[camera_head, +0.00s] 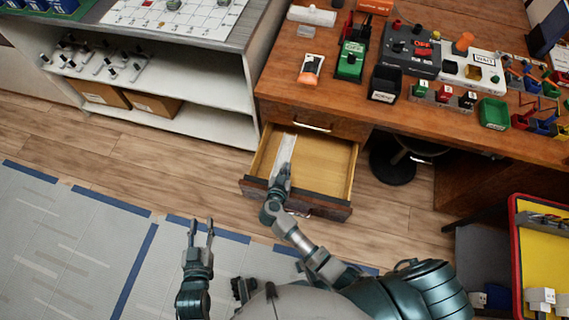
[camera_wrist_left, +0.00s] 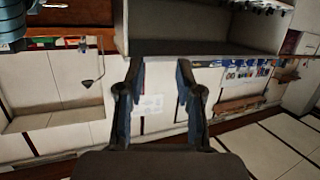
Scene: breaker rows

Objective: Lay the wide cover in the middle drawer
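A long pale strip, which looks like the wide cover (camera_head: 285,148), lies lengthwise at the left side of the open drawer (camera_head: 328,165). I cannot tell whether it rests on the drawer floor or is held just above it. My right gripper (camera_head: 282,172) reaches over the drawer's front and is at the near end of the strip. Its fingers overlap the strip, so its grip is unclear. My left gripper (camera_head: 202,228) is open and empty above the floor, left of the drawer. Its two spread fingers also show in the left wrist view (camera_wrist_left: 158,85).
A closed drawer (camera_head: 300,122) is above the open one, under the wooden desk top (camera_head: 300,85). The desk holds breakers, bins and a white piece (camera_head: 312,15). A shelf unit (camera_head: 205,118) stands left. A red-rimmed yellow tray (camera_head: 535,245) is right. Floor left of the drawer is clear.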

